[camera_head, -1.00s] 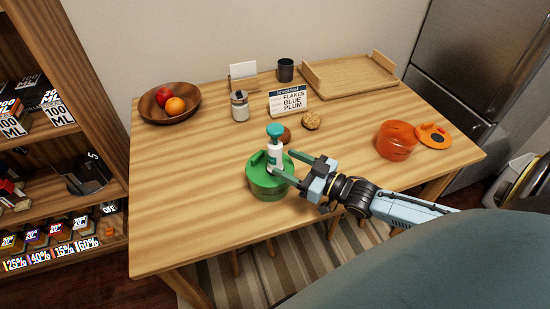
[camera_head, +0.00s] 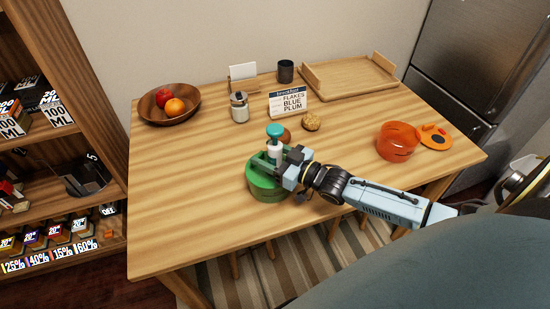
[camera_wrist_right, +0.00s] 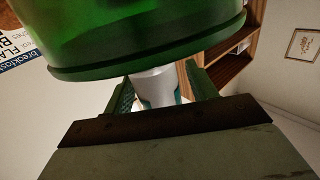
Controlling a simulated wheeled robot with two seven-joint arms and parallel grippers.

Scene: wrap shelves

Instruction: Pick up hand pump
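The hand pump (camera_head: 275,140) has a teal head and a white body. In the head view it stands upright at the green container (camera_head: 268,185) near the table's front; whether it is inside or behind the rim I cannot tell. My right gripper (camera_head: 283,163) reaches in from the right at the pump's body. In the right wrist view the white pump body (camera_wrist_right: 154,84) shows between the two green fingers, with a narrow gap seeming to remain on the sides. The green container (camera_wrist_right: 150,35) fills the top of that view. The pump's lower part is hidden. My left gripper is not in view.
On the wooden table (camera_head: 190,215) are a fruit bowl (camera_head: 150,109), a glass jar (camera_head: 239,107), a breakfast sign (camera_head: 287,103), a dark cup (camera_head: 285,71), a wooden tray (camera_head: 350,80) and an orange container (camera_head: 397,142). Shelves (camera_head: 105,75) stand at left. The table's left front is clear.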

